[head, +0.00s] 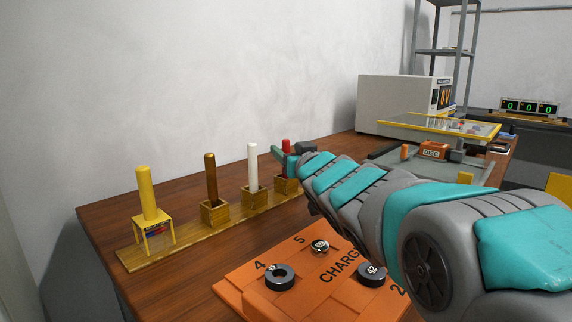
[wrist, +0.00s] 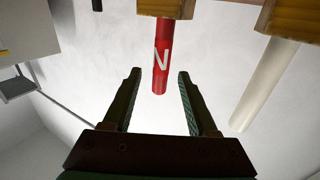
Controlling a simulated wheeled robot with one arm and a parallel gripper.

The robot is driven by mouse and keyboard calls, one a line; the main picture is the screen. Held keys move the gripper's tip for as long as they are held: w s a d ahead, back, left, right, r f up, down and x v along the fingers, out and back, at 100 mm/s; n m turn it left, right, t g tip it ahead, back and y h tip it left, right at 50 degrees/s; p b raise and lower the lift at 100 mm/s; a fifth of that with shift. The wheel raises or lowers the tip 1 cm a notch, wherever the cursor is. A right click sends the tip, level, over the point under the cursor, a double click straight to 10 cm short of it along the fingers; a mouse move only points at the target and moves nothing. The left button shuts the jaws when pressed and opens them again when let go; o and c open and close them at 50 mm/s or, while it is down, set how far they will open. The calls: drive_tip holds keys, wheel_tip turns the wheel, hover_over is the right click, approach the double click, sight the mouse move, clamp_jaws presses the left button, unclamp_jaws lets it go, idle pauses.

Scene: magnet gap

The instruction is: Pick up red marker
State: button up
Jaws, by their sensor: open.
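The red marker (head: 286,145) stands upright in the last wooden holder (head: 287,186) on the right of a row, partly hidden by my gripper in the head view. In the wrist view the red marker (wrist: 162,60) bears a white N and hangs from the top of the picture, its free end between the fingertips in the picture. My gripper (wrist: 160,76) is open, with one finger on each side of it and a gap to both. In the head view my gripper (head: 284,158) is at the marker. Whether the fingers touch it cannot be told there.
A white marker (head: 253,166), a brown one (head: 211,177) and a yellow one (head: 147,193) stand left along the wooden strip (head: 190,236). An orange board (head: 240,285) with dark rings lies in front. A grey box (head: 397,102) stands at the back.

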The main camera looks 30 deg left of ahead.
drive_tip(key=x, duration=0.4)
drive_tip(key=shift+w+a, duration=0.3)
clamp_jaws()
idle(0.3)
